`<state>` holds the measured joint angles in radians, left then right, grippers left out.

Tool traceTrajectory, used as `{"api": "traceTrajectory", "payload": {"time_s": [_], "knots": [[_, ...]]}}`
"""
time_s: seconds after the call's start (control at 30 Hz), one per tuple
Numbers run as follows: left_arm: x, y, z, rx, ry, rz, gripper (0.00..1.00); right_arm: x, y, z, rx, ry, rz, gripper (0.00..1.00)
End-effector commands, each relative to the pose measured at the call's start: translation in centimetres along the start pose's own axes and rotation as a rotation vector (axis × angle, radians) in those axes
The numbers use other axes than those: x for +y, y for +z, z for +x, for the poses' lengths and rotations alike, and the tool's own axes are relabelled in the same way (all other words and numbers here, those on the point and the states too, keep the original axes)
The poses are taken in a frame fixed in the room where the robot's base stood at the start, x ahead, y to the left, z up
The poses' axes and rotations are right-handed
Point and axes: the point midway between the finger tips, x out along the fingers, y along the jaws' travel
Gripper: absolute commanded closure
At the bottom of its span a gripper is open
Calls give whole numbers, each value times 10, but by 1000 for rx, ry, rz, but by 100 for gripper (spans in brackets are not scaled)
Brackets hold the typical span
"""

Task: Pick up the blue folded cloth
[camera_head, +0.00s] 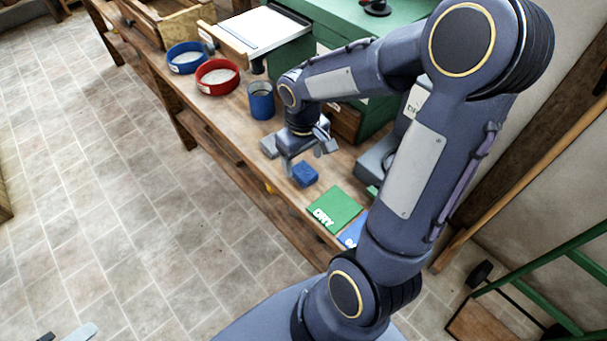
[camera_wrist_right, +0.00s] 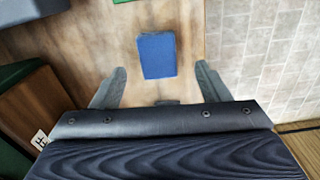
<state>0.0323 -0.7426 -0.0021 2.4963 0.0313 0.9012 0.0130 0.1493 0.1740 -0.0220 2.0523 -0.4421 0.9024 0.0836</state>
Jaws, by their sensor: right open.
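The blue folded cloth (camera_head: 306,175) lies on the wooden bench as a small flat rectangle, just in front of my right gripper. It also shows in the right wrist view (camera_wrist_right: 157,56), between the lines of the two fingers and a little beyond their tips. My right gripper (camera_head: 306,158) is open and empty, pointing down over the bench close to the cloth. In the right wrist view its fingers (camera_wrist_right: 161,72) stand wide apart, on either side of the cloth's near end. A grey piece at the lower left edge of the head view may be part of my left gripper (camera_head: 80,332); its jaws cannot be made out.
A green mat (camera_head: 336,207) with white lettering and a partly hidden blue mat (camera_head: 353,230) lie nearer on the bench (camera_head: 225,105). A blue cup (camera_head: 261,104), red bowl (camera_head: 217,79) and blue bowl (camera_head: 187,58) stand farther back.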

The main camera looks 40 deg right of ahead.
Motion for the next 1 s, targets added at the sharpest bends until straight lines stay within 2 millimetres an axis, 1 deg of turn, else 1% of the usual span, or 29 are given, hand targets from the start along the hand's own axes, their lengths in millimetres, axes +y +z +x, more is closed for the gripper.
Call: {"api": "traceTrajectory", "payload": {"time_s": [0.2,0.3,0.4,0.6,0.67,0.9,0.97,1.0], "knots": [[-1,1,1,0,0,0,64,3,-1,34,-5,-2,1,31],[-1,1,2,0,0,0,64,3,-1,45,-3,-2,2,31],[-1,1,3,0,0,0,64,3,-1,50,-2,-2,1,31],[-1,1,2,0,0,0,64,3,-1,49,0,-2,1,31],[-1,1,2,0,0,0,64,3,-1,49,0,-2,1,37],[-1,1,2,0,0,0,64,3,-1,49,0,-2,1,69],[-1,1,2,0,0,0,64,3,-1,49,0,-2,1,77],[-1,1,2,0,0,0,64,3,-2,49,0,-2,1,79]]}}
